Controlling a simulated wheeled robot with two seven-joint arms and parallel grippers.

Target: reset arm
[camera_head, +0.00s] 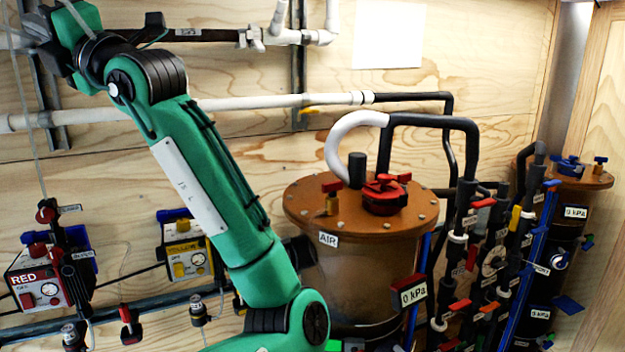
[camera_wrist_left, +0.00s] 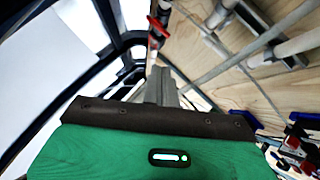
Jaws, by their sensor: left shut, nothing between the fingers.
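My left arm, green with black joints, rises from the bottom middle of the head view and bends toward the upper left corner. My left gripper (camera_wrist_left: 161,86) is shut and empty in the left wrist view, its grey fingers together beyond the green housing and dark plate. In the head view the gripper end (camera_head: 40,28) is small and dark near the top left corner, in front of the plywood wall, so its fingers are hard to make out. A red-handled valve (camera_wrist_left: 157,32) appears just beyond the fingertips in the wrist view; I cannot tell the gap. My right gripper is out of view.
A brown AIR filter tank (camera_head: 365,260) stands right of my arm, with black valve pipes (camera_head: 470,250) beside it. A red box (camera_head: 40,280) and a yellow box (camera_head: 187,255) are at left. White pipes (camera_head: 210,104) cross the wall behind my arm.

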